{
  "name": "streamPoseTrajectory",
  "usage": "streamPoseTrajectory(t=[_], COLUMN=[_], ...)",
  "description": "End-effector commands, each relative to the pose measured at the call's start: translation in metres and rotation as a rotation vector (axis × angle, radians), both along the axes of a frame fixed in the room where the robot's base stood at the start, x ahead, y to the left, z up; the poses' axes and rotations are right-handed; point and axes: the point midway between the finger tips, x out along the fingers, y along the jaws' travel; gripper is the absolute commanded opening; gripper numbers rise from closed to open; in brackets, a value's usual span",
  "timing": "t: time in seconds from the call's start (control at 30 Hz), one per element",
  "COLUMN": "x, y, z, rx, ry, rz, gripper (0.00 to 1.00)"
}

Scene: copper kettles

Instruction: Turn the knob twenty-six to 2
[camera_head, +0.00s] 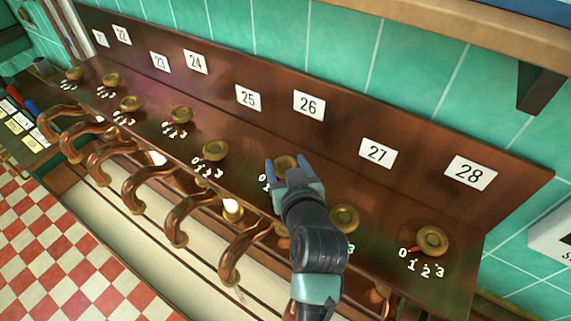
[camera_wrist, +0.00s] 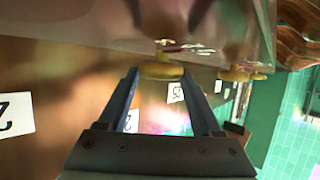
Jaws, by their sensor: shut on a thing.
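The knob twenty-six (camera_head: 285,162) is a round brass knob on the brown sloped panel, below the white "26" plate (camera_head: 308,105). My gripper (camera_head: 287,168) has its two blue fingers on either side of this knob. In the wrist view the brass knob (camera_wrist: 160,71) sits between the fingertips, and my gripper (camera_wrist: 160,78) is shut on it. Of its dial marks, only the "0" (camera_head: 263,178) shows clearly in the head view. The rest of the dial and the knob's red pointer are hidden by my gripper, so its setting cannot be read.
Similar knobs stand close on both sides: the knob under "25" (camera_head: 214,150) and the knob under "27" (camera_head: 344,217). The knob under "28" (camera_head: 432,240) points to 0. Curved copper pipes (camera_head: 185,213) stick out along the panel's front. A wooden shelf (camera_head: 470,35) hangs above.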

Motion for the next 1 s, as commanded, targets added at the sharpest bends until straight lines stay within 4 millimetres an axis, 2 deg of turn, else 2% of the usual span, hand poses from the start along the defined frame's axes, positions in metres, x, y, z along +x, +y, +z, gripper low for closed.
streamPoseTrajectory(t=[0.3,0.77,0.8,0.93,1.0], x=[0.0004,0.0001,0.0001,0.0001,0.0001], y=[-0.0020,-0.0016,-0.0016,-0.0014,-0.0013], z=[-0.0007,-0.0009,-0.0009,-0.0009,-0.0009], rx=[-0.004,-0.005,-0.005,-0.004,-0.004], ry=[0.000,0.002,0.002,0.002,0.002], rz=[0.075,0.085,0.085,0.086,0.086], gripper=[0.11,0.11,0.70,0.93,0.96])
